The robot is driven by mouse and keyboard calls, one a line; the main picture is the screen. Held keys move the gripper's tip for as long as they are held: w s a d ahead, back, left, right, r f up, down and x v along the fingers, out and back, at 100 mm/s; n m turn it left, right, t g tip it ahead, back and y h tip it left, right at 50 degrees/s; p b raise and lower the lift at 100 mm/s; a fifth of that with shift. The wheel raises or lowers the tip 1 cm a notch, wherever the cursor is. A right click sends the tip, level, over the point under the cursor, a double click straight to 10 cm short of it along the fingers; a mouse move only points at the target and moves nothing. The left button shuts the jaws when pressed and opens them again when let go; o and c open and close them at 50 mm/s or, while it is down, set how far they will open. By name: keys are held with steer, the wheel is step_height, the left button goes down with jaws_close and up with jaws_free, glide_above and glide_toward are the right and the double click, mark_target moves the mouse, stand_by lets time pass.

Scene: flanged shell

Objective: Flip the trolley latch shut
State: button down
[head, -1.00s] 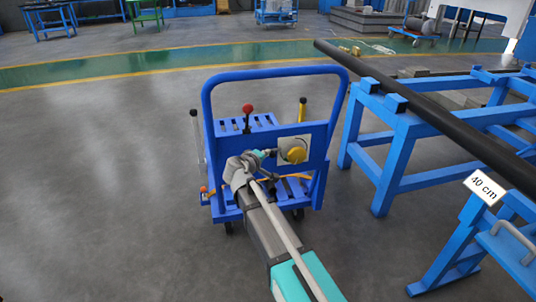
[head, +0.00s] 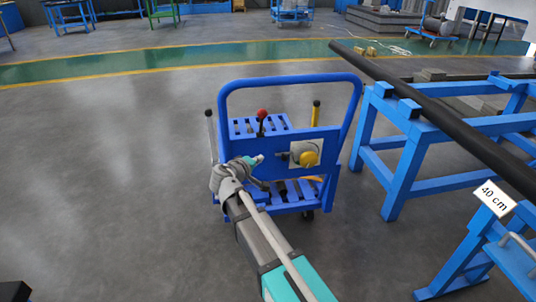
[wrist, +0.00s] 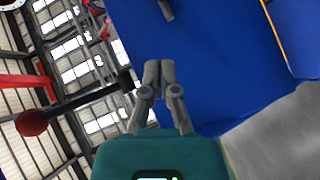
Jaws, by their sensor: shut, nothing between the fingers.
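The blue trolley (head: 290,88) stands upright on the floor in the middle of the head view. Its back panel carries a pale plate with a yellow round knob (head: 309,158). A lever with a red knob (head: 262,114) stands behind the panel; a red knob on a dark rod shows at the left of the wrist view (wrist: 32,122). My gripper (head: 257,160) is just left of the pale plate, in front of the panel. In the wrist view my gripper (wrist: 160,66) is shut and empty before the blue panel. A short grey bar (wrist: 166,9) is beyond the fingertips; I cannot tell whether it is the latch.
A blue stand (head: 402,165) bearing a long black bar (head: 430,105) is on the right, near a "40 cm" sign (head: 495,198). Floor to the left is clear.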

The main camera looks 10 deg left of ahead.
steer(key=shift+p+v, duration=0.35)
steer(key=shift+v, duration=1.6)
steer(key=d+f+m+g+h, duration=0.1)
steer(key=d+f+m+g, duration=0.3)
steer(key=d, duration=0.9)
steer(key=s+d+f+m+g+y, duration=0.3)
steer(key=s+d+f+g, duration=0.2)
steer(key=s+d, duration=0.4)
steer(key=s+d+f+m+g+y, duration=0.3)
steer(key=s+d+f+g, duration=0.3)
steer(key=d, duration=0.6)
step_height(320, 180, up, 37)
steer(key=t+p, duration=0.1)
steer(key=p, duration=3.4)
steer(key=shift+s+y, duration=0.3)
steer(key=shift+s, duration=0.1)
steer(key=shift+f, duration=0.15)
